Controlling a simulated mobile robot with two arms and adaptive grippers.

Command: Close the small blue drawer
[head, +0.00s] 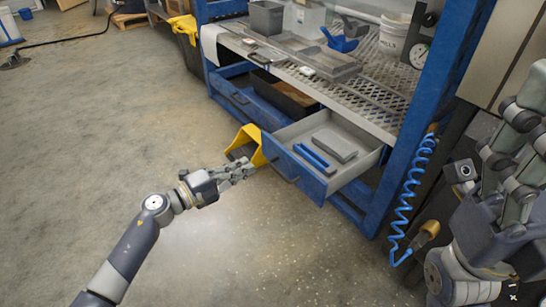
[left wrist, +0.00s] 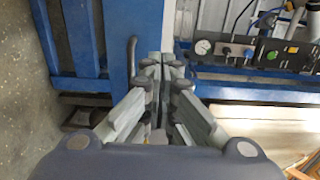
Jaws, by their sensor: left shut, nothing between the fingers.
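The small blue drawer (head: 293,172) stands pulled out at the right of the workbench, in the head view. Its front is blue with a dark handle (head: 281,170); inside lie a blue item (head: 311,156) and a grey block (head: 334,146). My left gripper (head: 246,167) is shut and empty, just left of the drawer front. In the left wrist view its fingers (left wrist: 163,65) point at the blue front (left wrist: 115,40), close to the handle (left wrist: 132,55); contact cannot be told. My right gripper (head: 508,165) is at the right edge, its opening unclear.
A yellow object (head: 247,143) is on the floor behind my left gripper. A coiled blue hose (head: 412,190) hangs at the right bench post.

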